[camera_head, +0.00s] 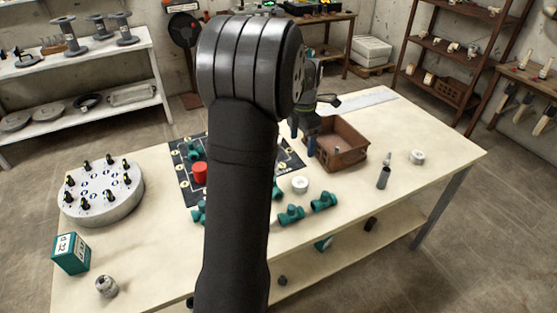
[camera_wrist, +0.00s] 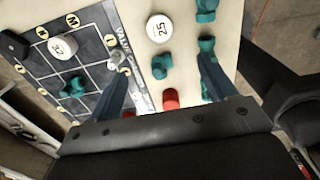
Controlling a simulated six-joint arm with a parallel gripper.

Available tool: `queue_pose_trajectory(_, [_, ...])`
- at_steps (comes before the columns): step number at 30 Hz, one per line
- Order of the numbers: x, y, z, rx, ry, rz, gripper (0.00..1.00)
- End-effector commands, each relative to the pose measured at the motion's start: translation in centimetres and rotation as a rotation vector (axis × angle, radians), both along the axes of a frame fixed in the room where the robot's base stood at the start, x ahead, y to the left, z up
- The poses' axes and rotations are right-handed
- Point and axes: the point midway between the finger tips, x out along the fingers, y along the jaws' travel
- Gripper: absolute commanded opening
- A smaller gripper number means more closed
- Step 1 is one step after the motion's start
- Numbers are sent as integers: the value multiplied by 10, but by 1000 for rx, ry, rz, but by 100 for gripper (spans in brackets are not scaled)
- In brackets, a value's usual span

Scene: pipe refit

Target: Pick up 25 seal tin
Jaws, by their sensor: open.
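The seal tin marked 25 (camera_wrist: 159,27) is a white round tin with black digits, lying flat on the pale table beside the dark mat in the wrist view. My gripper (camera_wrist: 163,62) is open, its two blue fingers apart with nothing held between them. The tin lies beyond the fingertips, between their lines. In the head view my gripper (camera_head: 305,138) is partly hidden behind my arm, near the brown crate. A white tin (camera_head: 300,184) by the mat there looks like the same tin, but its label is unreadable.
Several teal fittings (camera_wrist: 161,66) lie close to the tin. Another white tin (camera_wrist: 63,46) sits on the gridded mat (camera_wrist: 95,22). A red part (camera_wrist: 170,98) is near the gripper. A brown crate (camera_head: 340,155) and a dark tube (camera_head: 383,177) stand to the right.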

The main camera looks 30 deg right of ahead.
Motion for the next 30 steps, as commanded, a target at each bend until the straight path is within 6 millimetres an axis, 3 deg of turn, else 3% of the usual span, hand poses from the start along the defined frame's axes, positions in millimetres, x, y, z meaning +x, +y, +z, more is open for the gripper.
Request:
queue_pose_trajectory(3, [-2, 13, -6, -61, -5, 103, 77])
queue_pose_trajectory(8, [-2, 18, -17, -107, -9, 179, 77])
queue_pose_trajectory(21, [-1, 7, -105, -104, -7, 176, 77])
queue_pose_trajectory(25, [0, 5, -123, -105, -9, 175, 77])
queue_pose_trajectory(30, [0, 4, -132, -106, -10, 175, 77])
